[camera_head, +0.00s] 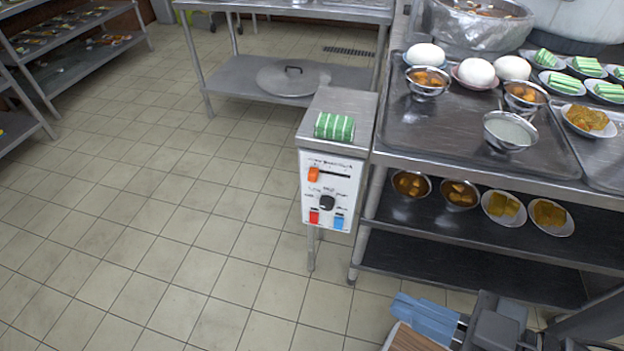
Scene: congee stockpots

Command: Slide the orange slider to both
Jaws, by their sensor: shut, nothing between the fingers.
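The orange slider (314,174) sits at the left end of a dark horizontal slot on a white control panel (347,205). The panel is on the front of a metal box. Small dark markings are printed around the slot, too small to read. My gripper (402,311) is at the bottom right, with blue fingers pointing left. It is shut and empty, and well apart from the slider, lower in the picture and to its right.
Below the slider are a black knob (327,202), a red switch (314,217) and a blue switch (339,222). A green striped block (334,127) lies on the box top. A metal shelf table (470,159) with bowls and plates stands right. Tiled floor is clear at left.

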